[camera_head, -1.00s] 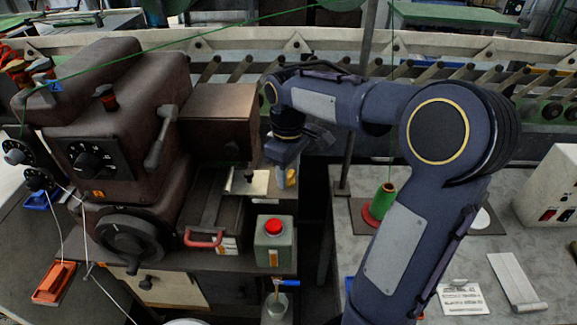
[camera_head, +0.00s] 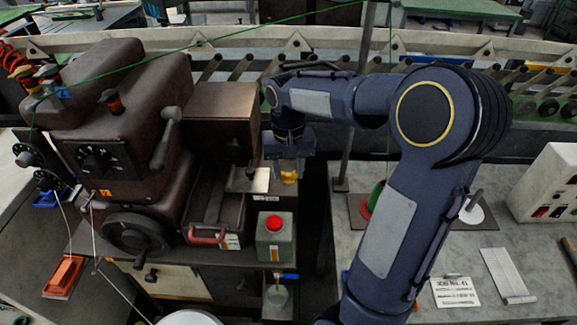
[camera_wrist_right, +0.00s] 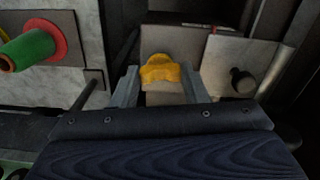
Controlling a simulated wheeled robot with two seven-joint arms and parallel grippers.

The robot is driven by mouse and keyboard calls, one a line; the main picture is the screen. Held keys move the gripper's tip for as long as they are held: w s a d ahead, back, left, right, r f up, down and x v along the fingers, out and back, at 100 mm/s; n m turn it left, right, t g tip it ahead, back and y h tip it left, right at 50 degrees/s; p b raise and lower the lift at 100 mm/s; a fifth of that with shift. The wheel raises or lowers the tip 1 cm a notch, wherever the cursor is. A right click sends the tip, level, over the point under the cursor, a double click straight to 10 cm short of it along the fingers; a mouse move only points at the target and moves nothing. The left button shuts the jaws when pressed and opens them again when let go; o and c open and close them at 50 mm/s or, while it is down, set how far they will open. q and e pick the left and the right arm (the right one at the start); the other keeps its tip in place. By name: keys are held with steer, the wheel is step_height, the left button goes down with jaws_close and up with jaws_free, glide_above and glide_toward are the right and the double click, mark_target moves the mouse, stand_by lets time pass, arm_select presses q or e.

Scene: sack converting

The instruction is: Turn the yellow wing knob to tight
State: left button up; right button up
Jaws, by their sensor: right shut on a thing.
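The yellow wing knob (camera_head: 289,177) shows just below my right gripper (camera_head: 290,168), at the right end of the brown sewing machine (camera_head: 145,130). In the right wrist view the yellow wing knob (camera_wrist_right: 161,69) sits between the two grey fingers of my right gripper (camera_wrist_right: 160,88). The fingers are shut on it, one on each side. The knob's lower part is partly hidden by the gripper. My left gripper is not in view.

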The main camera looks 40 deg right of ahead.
mark_target(288, 172)
steer(key=shift+m, duration=0.8)
steer(key=o, duration=1)
step_height(288, 172, up, 8)
steer(key=shift+f+p, duration=0.1)
steer(key=shift+p, duration=0.25)
